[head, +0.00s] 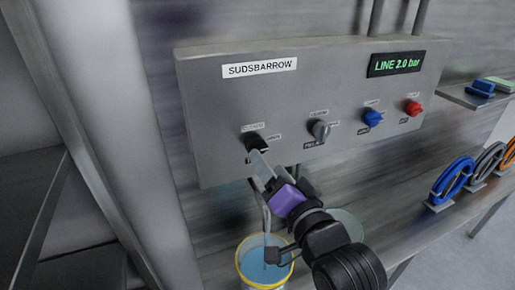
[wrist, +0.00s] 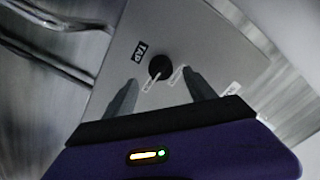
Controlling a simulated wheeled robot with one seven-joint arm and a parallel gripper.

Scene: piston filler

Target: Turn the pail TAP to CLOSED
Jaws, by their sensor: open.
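The black TAP knob (head: 254,142) is at the left end of the grey SUDSBARROW panel (head: 215,110). In the wrist view the knob (wrist: 160,67) sits ahead, beside the TAP label (wrist: 139,51), with a light pointer bar towards the lower left. Small labels beside it are too blurred to read. My gripper (head: 262,170) reaches up to the knob from below. In the wrist view my gripper (wrist: 160,85) is open, one finger on each side of the knob's lower part; contact cannot be told. A pail (head: 262,268) with a yellow rim and bluish liquid stands below.
A grey knob (head: 320,130), a blue knob (head: 373,118) and a red knob (head: 412,108) follow to the right on the panel. A green display (head: 396,64) reads LINE 2.0 bar. A thin pipe (head: 265,215) runs down into the pail.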

